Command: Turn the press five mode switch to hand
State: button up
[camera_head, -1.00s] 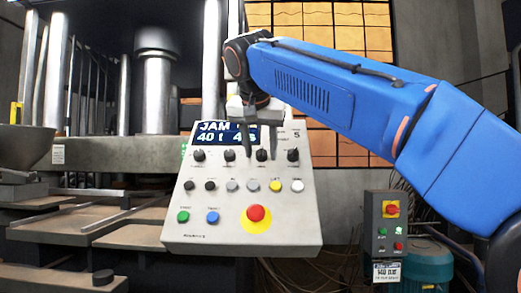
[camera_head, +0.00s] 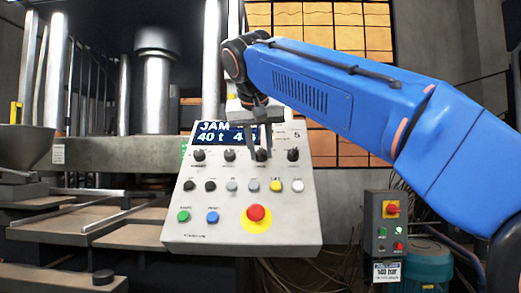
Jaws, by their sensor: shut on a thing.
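The press control panel (camera_head: 190,230) is a tilted pale grey box with a "5" at its upper right. Its display (camera_head: 213,133) reads "JAM" and "40 t", partly covered by my gripper. An upper row holds several black knobs: the first (camera_head: 199,155), the second (camera_head: 229,155), the third (camera_head: 262,156) and the rightmost (camera_head: 293,155). The labels are too small to read, so I cannot tell which is the mode switch. My gripper (camera_head: 260,153) points down with its fingers shut on the third knob, which they partly hide.
Below the knobs are a row of small buttons, a green button (camera_head: 183,216), a blue button (camera_head: 212,217) and a red emergency stop (camera_head: 256,213) on yellow. A grey box (camera_head: 382,238) with a red knob stands at right. Press machinery fills the left.

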jog(key=n, duration=0.5)
jog(key=shift+n, duration=0.3)
dwell(0.4)
jog(key=o, duration=1)
jog(key=shift+o, duration=0.2)
jog(key=v, duration=1.7)
jog(key=shift+s+a+f, duration=0.15)
jog(key=shift+s, duration=0.2)
